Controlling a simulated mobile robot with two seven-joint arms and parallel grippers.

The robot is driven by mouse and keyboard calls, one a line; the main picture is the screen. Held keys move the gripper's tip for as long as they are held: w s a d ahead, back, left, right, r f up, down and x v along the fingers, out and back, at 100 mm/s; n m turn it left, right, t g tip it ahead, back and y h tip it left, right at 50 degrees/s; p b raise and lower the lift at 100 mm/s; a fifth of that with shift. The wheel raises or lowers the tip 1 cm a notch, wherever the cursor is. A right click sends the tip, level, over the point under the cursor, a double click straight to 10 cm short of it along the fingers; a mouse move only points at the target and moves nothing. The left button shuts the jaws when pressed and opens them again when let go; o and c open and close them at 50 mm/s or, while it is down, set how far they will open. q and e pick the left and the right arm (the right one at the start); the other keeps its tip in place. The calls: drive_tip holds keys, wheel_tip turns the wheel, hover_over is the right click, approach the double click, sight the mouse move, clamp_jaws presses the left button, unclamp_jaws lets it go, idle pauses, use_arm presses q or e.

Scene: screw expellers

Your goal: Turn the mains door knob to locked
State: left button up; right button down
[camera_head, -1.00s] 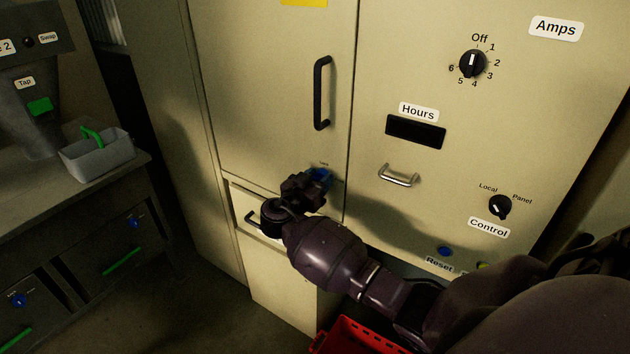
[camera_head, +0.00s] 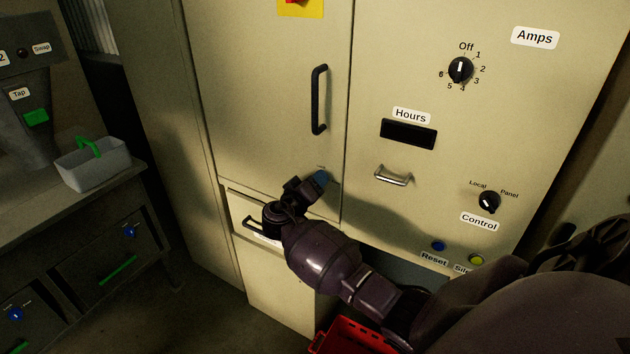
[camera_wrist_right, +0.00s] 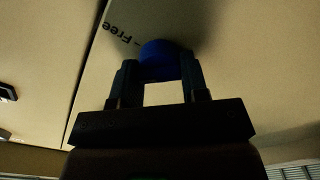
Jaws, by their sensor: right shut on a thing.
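The mains door knob (camera_head: 320,177) is a small blue knob low on the beige cabinet door. It also shows as a round blue knob (camera_wrist_right: 160,54) in the right wrist view. My right gripper (camera_wrist_right: 160,72) is shut on it, one dark finger at each side. In the head view my right gripper (camera_head: 312,184) covers part of the knob. A small label ending in "Free" (camera_wrist_right: 128,31) stands beside the knob, upside down in the wrist view. The knob's pointer direction cannot be made out. My left gripper is not in view.
A black vertical handle (camera_head: 319,100) is above the knob. A drawer with a black handle (camera_head: 262,231) is below. The right panel has an Amps dial (camera_head: 460,70), a metal handle (camera_head: 393,177) and a Control knob (camera_head: 489,202). A red crate (camera_head: 352,338) is at the bottom.

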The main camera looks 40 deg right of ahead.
drive_tip(key=n+p, duration=0.1)
drive_tip(key=n, duration=0.3)
drive_tip(key=shift+n+p, duration=0.3)
drive_tip(key=shift+p, duration=0.05)
drive_tip(key=shift+f+n+p, duration=0.1)
drive_tip(key=shift+n+p, duration=0.75)
drive_tip(key=shift+n, duration=1.15)
drive_tip(key=c, duration=0.6)
unclamp_jaws()
drive_tip(key=shift+c, duration=0.2)
drive_tip(key=shift+a+f, duration=0.1)
drive_tip(key=shift+a, duration=0.05)
drive_tip(key=b+v, duration=0.1)
drive_tip(key=v, duration=0.9)
drive_tip(key=shift+s+a, duration=0.15)
drive_tip(key=shift+a, duration=0.1)
